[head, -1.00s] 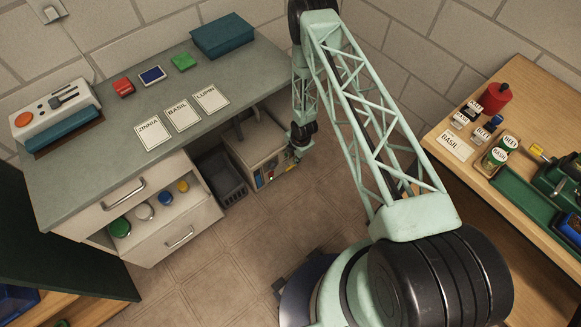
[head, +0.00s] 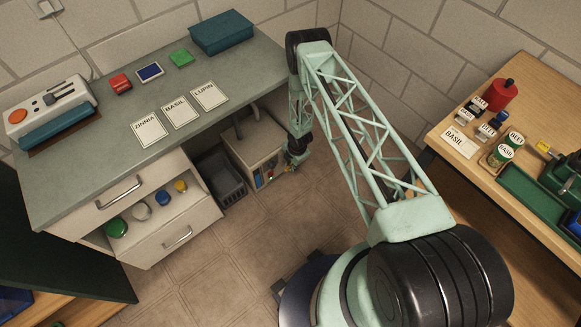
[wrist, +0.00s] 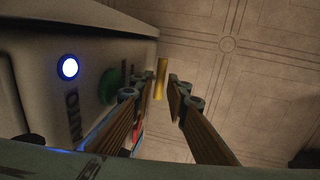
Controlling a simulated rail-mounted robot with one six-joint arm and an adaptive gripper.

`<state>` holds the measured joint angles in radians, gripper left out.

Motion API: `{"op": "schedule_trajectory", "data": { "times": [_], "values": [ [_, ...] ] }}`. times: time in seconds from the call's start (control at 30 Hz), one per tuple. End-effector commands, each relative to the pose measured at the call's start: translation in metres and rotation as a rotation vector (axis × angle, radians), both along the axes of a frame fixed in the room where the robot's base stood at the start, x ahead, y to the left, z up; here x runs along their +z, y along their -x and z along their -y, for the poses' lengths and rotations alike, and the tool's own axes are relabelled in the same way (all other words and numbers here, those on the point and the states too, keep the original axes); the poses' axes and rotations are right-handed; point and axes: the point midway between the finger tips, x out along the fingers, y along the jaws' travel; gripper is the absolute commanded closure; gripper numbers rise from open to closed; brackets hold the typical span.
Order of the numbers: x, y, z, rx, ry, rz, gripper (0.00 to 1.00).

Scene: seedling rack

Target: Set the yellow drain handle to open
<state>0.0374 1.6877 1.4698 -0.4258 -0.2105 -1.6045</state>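The yellow drain handle (wrist: 161,78) shows upright in the wrist view, beside the front of a pale control box (wrist: 60,30). My gripper (wrist: 158,88) is open, and its two wood-coloured fingers point toward the handle. The handle appears in the gap at the fingertips; I cannot tell whether either finger touches it. In the head view, my gripper (head: 295,158) is low at the right front of the box (head: 258,140), under the grey bench's end. The handle cannot be made out there.
The box front carries a lit blue lamp (wrist: 68,67) and a green button (wrist: 109,86), close to the left finger. Tiled floor (wrist: 230,60) lies open to the right. A dark crate (head: 222,178) stands left of the box, and the grey bench (head: 110,130) overhangs it.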

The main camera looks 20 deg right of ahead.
Motion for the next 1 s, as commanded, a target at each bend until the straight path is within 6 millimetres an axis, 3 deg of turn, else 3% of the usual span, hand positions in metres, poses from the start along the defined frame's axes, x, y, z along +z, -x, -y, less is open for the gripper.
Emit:
{"op": "schedule_trajectory", "data": {
  "times": [0.47, 0.63, 1.0],
  "values": [
    [-0.0074, -0.0012, -0.0007, 0.0, 0.0, 0.0, 0.85],
    [-0.0074, -0.0013, -0.0008, 0.0, 0.0, 0.0, 0.99],
    [-0.0073, -0.0008, -0.0007, 0.0, 0.0, 0.0, 1.0]
  ]
}}
